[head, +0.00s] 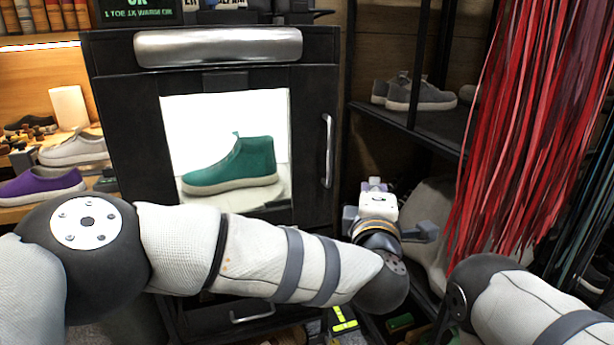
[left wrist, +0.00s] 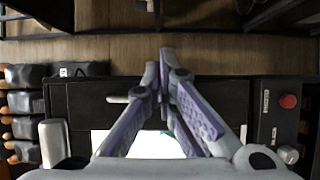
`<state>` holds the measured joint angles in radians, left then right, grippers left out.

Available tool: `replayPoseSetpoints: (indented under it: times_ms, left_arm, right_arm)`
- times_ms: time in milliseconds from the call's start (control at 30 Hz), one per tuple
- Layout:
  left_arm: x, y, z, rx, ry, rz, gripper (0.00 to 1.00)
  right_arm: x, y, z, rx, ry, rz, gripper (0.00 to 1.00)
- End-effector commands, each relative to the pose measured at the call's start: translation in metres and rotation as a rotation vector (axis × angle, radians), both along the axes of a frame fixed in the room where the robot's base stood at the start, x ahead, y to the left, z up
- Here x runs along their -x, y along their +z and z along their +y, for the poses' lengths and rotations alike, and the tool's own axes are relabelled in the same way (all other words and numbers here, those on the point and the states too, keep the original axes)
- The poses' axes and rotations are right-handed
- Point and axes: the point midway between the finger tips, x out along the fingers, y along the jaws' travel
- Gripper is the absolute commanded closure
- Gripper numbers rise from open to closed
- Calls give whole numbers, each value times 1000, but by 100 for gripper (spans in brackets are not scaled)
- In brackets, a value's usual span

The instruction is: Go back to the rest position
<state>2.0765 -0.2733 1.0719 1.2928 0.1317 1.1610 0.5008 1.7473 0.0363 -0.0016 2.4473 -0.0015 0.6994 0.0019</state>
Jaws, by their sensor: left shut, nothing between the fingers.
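My left arm reaches in from the left across the front of the black cabinet. My left gripper (head: 375,184) is right of the cabinet door, pointing away from the head camera; its fingers are mostly hidden by the wrist. In the left wrist view the purple-grey fingers (left wrist: 166,68) meet at the tips, shut with nothing between them. A teal high-top sneaker (head: 236,166) with a pale sole stands behind the cabinet's lit window. Only the elbow part of my right arm shows at the lower right; its gripper is out of view.
The black cabinet (head: 118,130) has a vertical door handle (head: 328,150) close to my left gripper. A shelf rack with grey sneakers (head: 420,94) stands at right. Red strands (head: 525,110) hang beside my right arm. A purple shoe (head: 42,187) sits on the left shelf.

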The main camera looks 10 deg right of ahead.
Motion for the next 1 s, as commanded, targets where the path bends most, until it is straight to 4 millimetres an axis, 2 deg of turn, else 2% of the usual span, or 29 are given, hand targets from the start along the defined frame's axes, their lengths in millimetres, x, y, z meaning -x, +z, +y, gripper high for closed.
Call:
replayPoseSetpoints:
  times_ms: [133, 367, 467, 533, 600, 667, 700, 767, 800, 867, 900, 967, 1000]
  left_arm:
    - [19, -1, -18, -1, -3, 2, 100]
    - [26, -8, -23, -18, -9, 9, 100]
    - [41, -52, -15, -153, -80, 39, 100]
    - [62, -107, 2, -315, -166, 85, 100]
    - [91, -165, 29, -483, -262, 150, 100]
    - [118, -211, 59, -611, -339, 213, 100]
    - [138, -238, 80, -690, -390, 260, 100]
    - [170, -274, 115, -797, -466, 335, 100]
    - [194, -296, 141, -863, -516, 390, 100]
    - [231, -322, 179, -952, -593, 475, 100]
    - [257, -337, 206, -1005, -644, 536, 100]
    - [299, -352, 247, -1074, -721, 635, 100]
    - [328, -358, 274, -1115, -773, 702, 100]
  right_arm:
    - [-3, 3, 0, -1, 0, -11, 100]
    - [-3, 4, 0, -1, 0, -11, 100]
    - [-6, 7, 0, 0, -1, -20, 100]
    - [-9, 10, 0, 0, -1, -31, 100]
    - [-12, 13, 0, 0, -1, -41, 100]
    - [-14, 16, 0, -1, -2, -49, 100]
    - [-16, 17, 0, -1, -2, -54, 100]
    - [-18, 19, 0, 0, -2, -61, 100]
    - [-19, 21, 0, 0, -2, -66, 100]
    - [-21, 23, 0, -1, -2, -73, 100]
    - [-23, 24, 0, -1, -2, -78, 100]
    - [-25, 26, 0, 0, -2, -86, 100]
    - [-26, 27, 0, 0, -2, -91, 100]
